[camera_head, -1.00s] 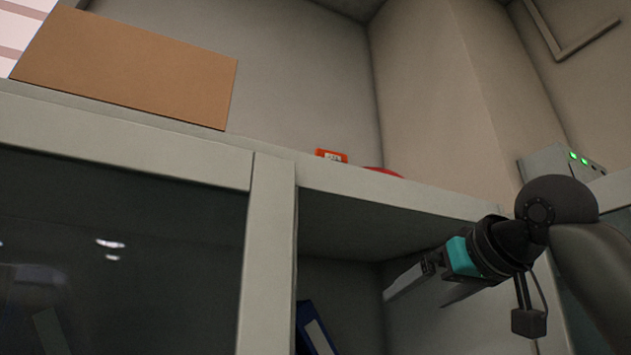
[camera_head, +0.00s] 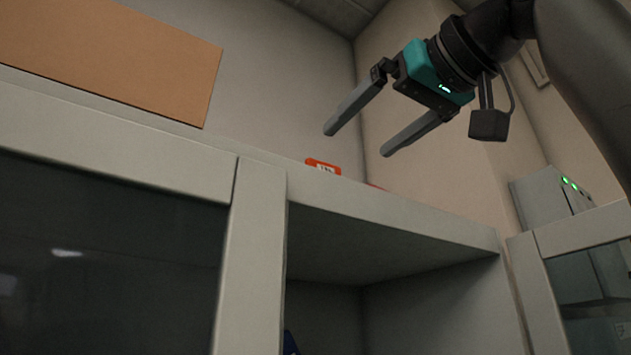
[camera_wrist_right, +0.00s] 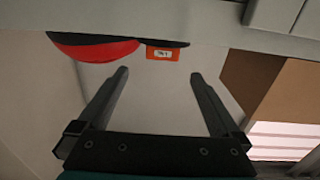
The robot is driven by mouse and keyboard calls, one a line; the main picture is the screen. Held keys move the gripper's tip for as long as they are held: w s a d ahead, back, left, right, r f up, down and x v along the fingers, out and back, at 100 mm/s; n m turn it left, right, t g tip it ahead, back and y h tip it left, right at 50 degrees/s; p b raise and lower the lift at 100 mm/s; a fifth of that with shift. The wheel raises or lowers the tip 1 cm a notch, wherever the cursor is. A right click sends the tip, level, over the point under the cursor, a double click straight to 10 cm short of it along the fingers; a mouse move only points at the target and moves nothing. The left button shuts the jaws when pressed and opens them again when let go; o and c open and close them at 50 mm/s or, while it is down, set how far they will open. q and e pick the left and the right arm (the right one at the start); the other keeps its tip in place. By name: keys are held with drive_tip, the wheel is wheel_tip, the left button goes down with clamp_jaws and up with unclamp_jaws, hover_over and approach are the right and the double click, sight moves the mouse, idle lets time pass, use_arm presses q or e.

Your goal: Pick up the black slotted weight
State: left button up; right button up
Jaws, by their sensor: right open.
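I cannot clearly make out the black slotted weight in either view. A thin dark strip beside the red and orange things in the right wrist view could be shadow or a dark object. My right gripper (camera_head: 358,141) is open and empty, above the cabinet top in the head view. In the right wrist view its fingers (camera_wrist_right: 160,74) are apart with nothing between them. A small orange labelled thing (camera_head: 323,166) lies on the cabinet top below the gripper; it also shows in the right wrist view (camera_wrist_right: 161,54). My left gripper is not in view.
A rounded red thing (camera_wrist_right: 95,51) is beside the orange one, mostly hidden by the cabinet edge in the head view. A brown box (camera_head: 110,60) stands at left on the cabinet (camera_head: 390,210). A grey device (camera_head: 545,200) with green lights is at right.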

sight(326, 163)
drive_tip(key=p+x, duration=0.1)
drive_tip(key=x, duration=0.3)
drive_tip(key=shift+w+a, duration=0.2)
drive_tip(key=shift+w, duration=0.05)
drive_tip(key=p+x, duration=0.2)
drive_tip(key=x, duration=0.3)
drive_tip(key=shift+a+r, duration=0.2)
drive_tip(key=shift+a, duration=0.05)
drive_tip(key=shift+c, duration=0.5)
drive_tip(key=c, duration=1.5)
drive_tip(key=shift+s+d+r, duration=0.1)
drive_tip(key=shift+r, duration=0.1)
